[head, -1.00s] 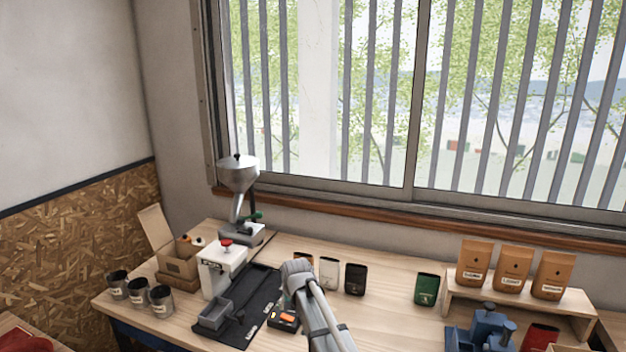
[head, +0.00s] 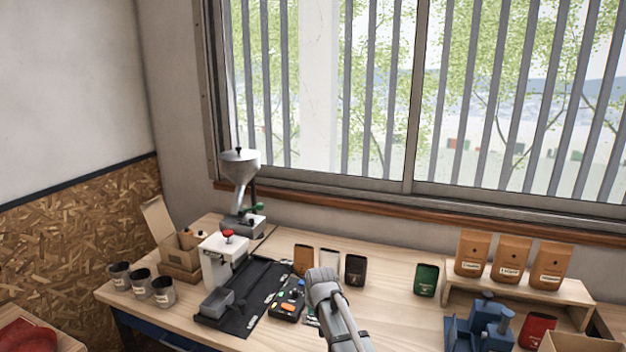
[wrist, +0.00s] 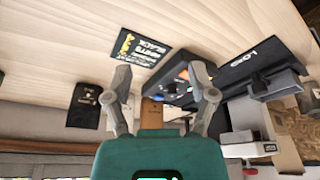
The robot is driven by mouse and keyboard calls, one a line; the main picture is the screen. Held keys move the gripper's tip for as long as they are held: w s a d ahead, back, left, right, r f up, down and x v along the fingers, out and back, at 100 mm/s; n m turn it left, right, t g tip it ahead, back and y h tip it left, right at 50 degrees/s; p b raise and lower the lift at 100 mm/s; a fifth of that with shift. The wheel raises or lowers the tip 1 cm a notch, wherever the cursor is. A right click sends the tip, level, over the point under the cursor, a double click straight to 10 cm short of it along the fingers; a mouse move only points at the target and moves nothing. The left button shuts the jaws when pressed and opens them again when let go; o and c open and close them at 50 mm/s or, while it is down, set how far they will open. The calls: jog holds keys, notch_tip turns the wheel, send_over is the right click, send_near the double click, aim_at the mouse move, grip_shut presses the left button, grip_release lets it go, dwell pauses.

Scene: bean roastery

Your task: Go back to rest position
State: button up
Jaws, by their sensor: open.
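My gripper (wrist: 163,84) is open in the wrist view, its two fingers spread with nothing between them. It is above the workbench (head: 395,315), near a small dark device with coloured buttons (head: 288,298). A black label card (wrist: 140,47) lies on the wood beyond the fingers in the wrist view.
A grinder (head: 240,185) and a white machine with a red knob (head: 222,262) stand left. Brown (head: 304,260), white (head: 328,262), black (head: 355,270) and green (head: 426,281) bags line the back. Several metal cups (head: 163,291) stand at the left edge. A shelf (head: 520,285) holds brown bags.

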jog(key=shift+m+g+h, duration=0.3)
jog(key=shift+m+g, duration=0.4)
jog(key=shift+g, duration=0.1)
jog(key=s+d+f+b, duration=0.1)
jog(key=s+d, duration=0.2)
jog(key=s+d+f+b, duration=0.1)
jog(key=s+d+f, duration=0.1)
jog(key=s+d, duration=0.1)
jog(key=s+d+f+b, duration=0.2)
jog(key=s+d, duration=0.2)
jog(key=shift+s+f, duration=0.1)
jog(key=shift+s, duration=0.25)
jog(key=s+d+f+m+g+b, duration=0.1)
jog(key=s+d+f+b, duration=0.2)
jog(key=s+d, duration=0.3)
jog(key=s, duration=0.3)
jog(key=shift+s+d+g, duration=0.2)
jog(key=shift+s+g, duration=0.1)
jog(key=shift+s, duration=0.1)
